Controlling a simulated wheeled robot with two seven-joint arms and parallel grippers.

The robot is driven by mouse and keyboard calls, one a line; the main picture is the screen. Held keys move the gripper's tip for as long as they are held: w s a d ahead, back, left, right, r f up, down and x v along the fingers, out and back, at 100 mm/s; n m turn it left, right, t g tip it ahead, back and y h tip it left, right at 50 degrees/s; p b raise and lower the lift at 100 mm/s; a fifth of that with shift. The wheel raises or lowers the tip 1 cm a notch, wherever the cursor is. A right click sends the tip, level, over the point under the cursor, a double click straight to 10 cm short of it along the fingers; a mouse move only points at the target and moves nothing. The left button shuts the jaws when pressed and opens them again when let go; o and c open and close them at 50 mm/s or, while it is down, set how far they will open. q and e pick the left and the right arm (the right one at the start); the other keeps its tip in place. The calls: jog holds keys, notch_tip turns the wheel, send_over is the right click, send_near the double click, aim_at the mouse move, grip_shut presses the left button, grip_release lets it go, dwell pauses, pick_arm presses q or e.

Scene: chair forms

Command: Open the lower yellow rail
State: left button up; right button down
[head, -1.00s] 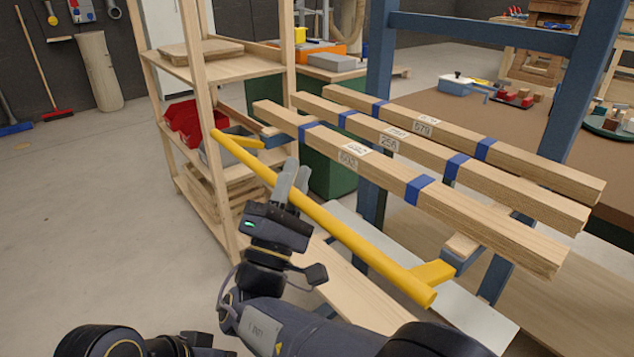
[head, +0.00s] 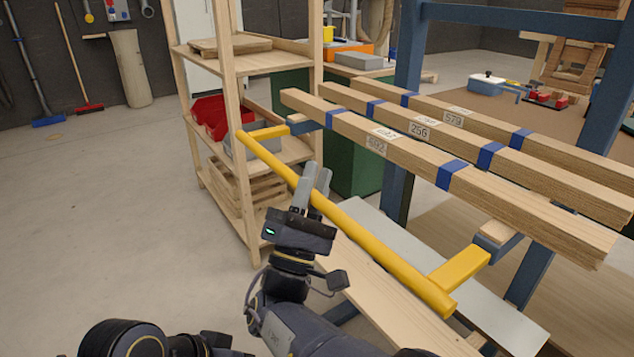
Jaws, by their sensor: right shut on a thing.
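The yellow rail (head: 375,240) is a long round bar running from mid-left down to lower right in the head view. Short yellow arms (head: 461,267) join each end of it to the blue frame's brackets, and it stands out in front of the timber beams. My right gripper (head: 311,187) is shut on the rail left of its middle, its grey fingers around the bar. Parts of my left arm show at the bottom left, but its gripper is not in view. No second yellow rail shows.
Several timber beams with blue bands (head: 400,156) lie on the blue frame (head: 403,100) behind the rail. A wooden shelf (head: 228,90) with a red bin (head: 209,116) stands close behind the rail's left end. Floor at left is clear.

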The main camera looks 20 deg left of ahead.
jog(key=shift+s+a+r+y, duration=0.1)
jog(key=shift+s+a+y, duration=0.3)
jog(key=shift+s+a, duration=0.2)
jog(key=c, duration=1.7)
grip_release()
jog(key=o, duration=0.4)
jog(key=shift+s+a+r+n, duration=0.1)
jog(key=shift+s+n, duration=0.05)
jog(key=shift+n, duration=0.15)
jog(key=shift+r, duration=0.1)
